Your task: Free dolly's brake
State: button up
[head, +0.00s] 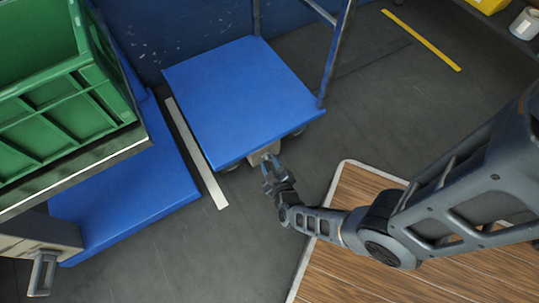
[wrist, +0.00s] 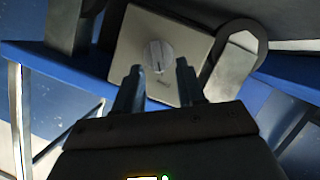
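The dolly (head: 240,95) is a flat blue platform on wheels, with a blue upright frame at its far right side. At its near edge sits a pale metal brake box (head: 262,154). In the wrist view the brake plate (wrist: 140,30) carries a round grey knob (wrist: 158,57) with a dark pointer line and a small, unreadable label below it. My gripper (wrist: 157,80) is open, its two fingers apart just in front of the plate, with the knob between and slightly beyond the tips. In the head view my gripper (head: 270,172) is at the brake box. I cannot tell whether the fingers touch it.
A green crate (head: 70,105) stands at the left above another blue platform (head: 130,195). A white floor strip (head: 197,155) runs between the two platforms. A wooden-topped surface (head: 345,260) lies under my arm. Dark floor (head: 230,250) is clear in front of the dolly.

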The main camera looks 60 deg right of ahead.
jog(key=p+v, duration=0.1)
jog(key=v, duration=0.5)
jog(key=shift+p, duration=0.3)
jog(key=shift+s, duration=0.1)
jog(key=shift+a, duration=0.1)
jog(key=s+a+r+t+y, duration=0.3)
jog(key=s+a+r+y, duration=0.1)
jog(key=a+r, duration=0.6)
jog(key=s+a+r+t+y, duration=0.1)
jog(key=s+r, duration=0.2)
jog(key=r, duration=0.4)
jog(key=s+a+r+t+y, duration=0.1)
jog(key=s+r+y, duration=0.1)
jog(key=r, duration=0.5)
jog(key=s+r+n+y+p, duration=0.2)
jog(key=r+p, duration=2.7)
jog(key=r, duration=2.1)
jog(key=shift+s+d+r+n+y+p, duration=0.3)
jog(key=shift+s+d+r+y+p, duration=0.15)
jog(key=shift+s+y, duration=0.2)
